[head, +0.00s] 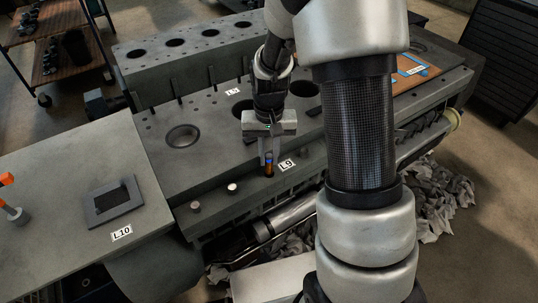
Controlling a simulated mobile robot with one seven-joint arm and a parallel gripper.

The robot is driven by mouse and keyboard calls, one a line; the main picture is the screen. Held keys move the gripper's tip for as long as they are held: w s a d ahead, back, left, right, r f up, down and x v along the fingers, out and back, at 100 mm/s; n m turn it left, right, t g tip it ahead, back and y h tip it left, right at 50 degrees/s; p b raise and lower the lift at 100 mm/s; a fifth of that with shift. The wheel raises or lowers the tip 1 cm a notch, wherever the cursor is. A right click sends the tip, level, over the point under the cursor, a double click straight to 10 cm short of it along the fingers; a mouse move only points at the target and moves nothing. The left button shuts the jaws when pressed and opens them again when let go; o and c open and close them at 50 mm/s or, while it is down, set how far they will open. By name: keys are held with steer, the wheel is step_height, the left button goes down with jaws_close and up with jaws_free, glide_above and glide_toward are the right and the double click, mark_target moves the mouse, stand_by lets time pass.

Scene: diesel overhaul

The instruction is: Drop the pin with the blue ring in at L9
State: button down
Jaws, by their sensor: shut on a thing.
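My gripper (267,157) points down over the front edge of the grey engine block (215,150). It is shut on a small pin (269,171) with a blue band near its top and an orange-brown body. The pin is upright. The L9 label (286,165) lies on the block just right of the pin. The hole at L9 is not clearly visible, and I cannot tell whether the pin's lower end is in it or above it.
Two pale round heads (232,188) stand along the same block edge to the left. The grey bench (60,190) at left holds a square tray (114,203) by label L10 and orange-topped parts (14,211). Crumpled paper (446,192) lies right.

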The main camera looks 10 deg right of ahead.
mark_target(269, 166)
steer(key=shift+f, duration=0.15)
steer(key=shift+f+b, duration=1.3)
steer(key=shift+f, duration=0.3)
steer(key=shift+f, duration=0.2)
steer(key=shift+f+b, duration=0.4)
steer(key=shift+b, duration=0.15)
steer(key=c, duration=1.2)
jaws_free()
steer(key=shift+o, duration=0.2)
steer(key=shift+r, duration=0.15)
steer(key=shift+r+p, duration=2.55)
steer(key=shift+r, duration=0.85)
